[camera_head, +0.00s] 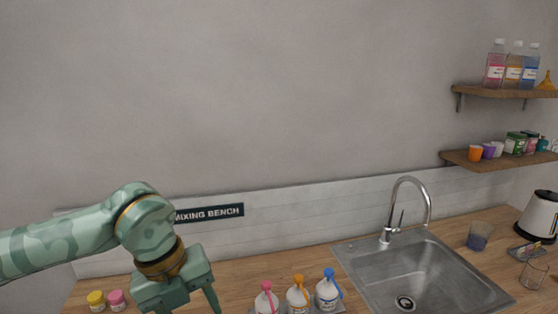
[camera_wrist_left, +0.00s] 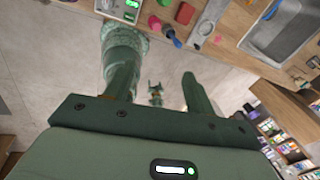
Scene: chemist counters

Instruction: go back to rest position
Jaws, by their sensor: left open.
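My left arm comes in from the left in the head view, and its gripper (camera_head: 178,300) hangs at the lower edge over the wooden counter (camera_head: 235,270). Its fingers are partly cut off by the frame. In the left wrist view the two fingers of the left gripper (camera_wrist_left: 155,62) stand apart with nothing between them; pale floor shows behind. My right gripper does not show in either view.
Three white bottles with pink (camera_head: 266,298), orange (camera_head: 298,292) and blue (camera_head: 328,290) tops stand right of the gripper. Yellow (camera_head: 96,300) and pink (camera_head: 117,299) lidded jars stand left. A sink (camera_head: 420,275) and kettle (camera_head: 540,215) are farther right.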

